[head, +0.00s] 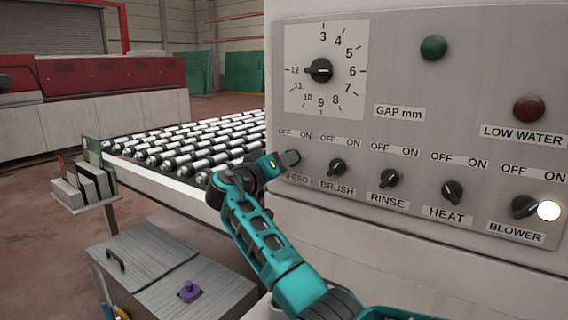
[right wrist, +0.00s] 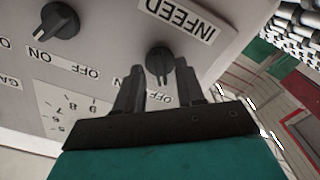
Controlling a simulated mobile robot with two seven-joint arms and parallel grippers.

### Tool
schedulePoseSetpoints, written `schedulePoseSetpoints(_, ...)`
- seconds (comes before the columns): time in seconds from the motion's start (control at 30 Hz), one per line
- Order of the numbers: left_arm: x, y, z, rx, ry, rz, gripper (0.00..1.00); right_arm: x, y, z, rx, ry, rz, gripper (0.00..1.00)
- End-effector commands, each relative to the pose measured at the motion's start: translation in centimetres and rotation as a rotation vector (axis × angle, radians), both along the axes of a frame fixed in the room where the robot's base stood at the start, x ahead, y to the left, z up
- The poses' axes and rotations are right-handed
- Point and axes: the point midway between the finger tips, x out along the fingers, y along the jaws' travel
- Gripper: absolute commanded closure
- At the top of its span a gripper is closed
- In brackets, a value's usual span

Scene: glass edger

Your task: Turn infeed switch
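The infeed switch (right wrist: 160,62) is a black rotary knob beside the INFEED label (right wrist: 182,17) in the right wrist view. Its pointer faces down the picture, toward an OFF marking partly hidden between the fingers. My right gripper (right wrist: 158,84) is open, with one finger on each side of the knob; I cannot tell whether they touch it. In the head view my right gripper (head: 288,159) is at the panel's lower left and hides the infeed switch and part of its label. My left gripper is not in view.
The brush switch (head: 337,167) is just right of the gripper, then the rinse (head: 389,178), heat (head: 453,193) and blower (head: 523,207) switches. The gap dial (head: 319,70) is above. A roller conveyor (head: 190,146) lies left, with a glass-holding rack (head: 85,194) near it.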

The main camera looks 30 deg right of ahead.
Motion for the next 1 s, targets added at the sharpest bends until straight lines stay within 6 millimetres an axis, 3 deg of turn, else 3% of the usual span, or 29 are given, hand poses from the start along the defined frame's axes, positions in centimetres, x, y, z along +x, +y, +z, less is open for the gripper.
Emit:
schedulePoseSetpoints(0.53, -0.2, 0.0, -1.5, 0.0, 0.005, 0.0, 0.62, -4.0, 9.9, -0.2, 0.002, 0.002, 0.002, 0.62)
schedulePoseSetpoints(0.7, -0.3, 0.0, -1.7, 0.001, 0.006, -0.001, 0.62, -4.6, 11.1, -0.1, 0.001, 0.001, 0.0, 0.62)
schedulePoseSetpoints(1.0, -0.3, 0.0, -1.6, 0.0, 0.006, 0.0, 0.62, -4.7, 11.4, -0.1, 0.002, 0.002, 0.0, 0.62)
